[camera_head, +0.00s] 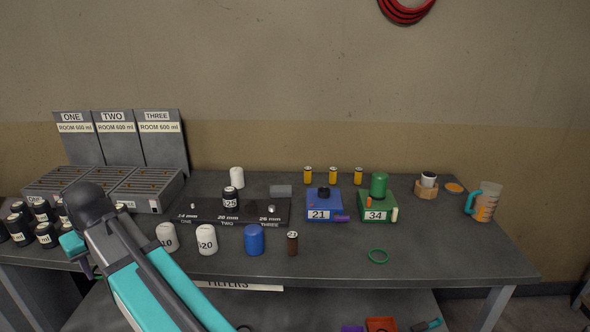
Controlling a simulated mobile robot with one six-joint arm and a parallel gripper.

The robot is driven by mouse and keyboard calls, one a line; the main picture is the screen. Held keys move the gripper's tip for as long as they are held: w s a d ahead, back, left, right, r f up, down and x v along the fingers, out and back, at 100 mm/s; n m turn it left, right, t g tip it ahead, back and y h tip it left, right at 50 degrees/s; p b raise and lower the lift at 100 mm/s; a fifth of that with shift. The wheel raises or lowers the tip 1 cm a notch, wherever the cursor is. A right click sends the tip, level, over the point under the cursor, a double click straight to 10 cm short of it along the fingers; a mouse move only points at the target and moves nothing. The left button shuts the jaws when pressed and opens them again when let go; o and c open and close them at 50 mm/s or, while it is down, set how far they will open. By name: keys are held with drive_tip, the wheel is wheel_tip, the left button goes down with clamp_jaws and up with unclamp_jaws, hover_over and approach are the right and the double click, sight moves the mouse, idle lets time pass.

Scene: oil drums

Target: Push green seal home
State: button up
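My arm reaches in from the bottom left, far from the ring. Its fingertips cannot be made out in this view.
A blue box marked 21 (318,214), a blue drum (254,239) and a brown can (292,243) stand left of the ring. White drums (207,240) and black drums (45,234) are farther left. A measuring jug (485,203) stands right. The table around the ring is clear.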

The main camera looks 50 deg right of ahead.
drive_tip(key=shift+w, duration=0.1)
idle(0.5)
drive_tip(key=w+d+r+n+g+y+p, duration=0.1)
drive_tip(key=w+d+n+y+p, duration=0.15)
drive_tip(key=d+n, duration=0.4)
drive_tip(key=w+d+r+n+g+y+p, duration=0.1)
drive_tip(key=w+d+n, duration=0.3)
drive_tip(key=d, duration=0.5)
drive_tip(key=s+d+r+p, duration=0.2)
drive_tip(key=d+p, duration=0.1)
drive_tip(key=d, duration=1.8)
drive_tip(key=s+d+m+p, duration=0.2)
drive_tip(key=s+d, duration=1.1)
drive_tip(key=d, duration=0.4)
drive_tip(key=s+d+m+t+h+p, duration=0.1)
drive_tip(key=s+d+m+p, duration=0.2)
drive_tip(key=s+d, duration=1)
drive_tip(key=d, duration=0.3)
drive_tip(key=shift+d+r+t+p, duration=0.3)
drive_tip(key=shift+d+p, duration=0.05)
drive_tip(key=shift+d, duration=0.05)
drive_tip(key=shift+f+h, duration=0.1)
drive_tip(key=shift+h, duration=0.15)
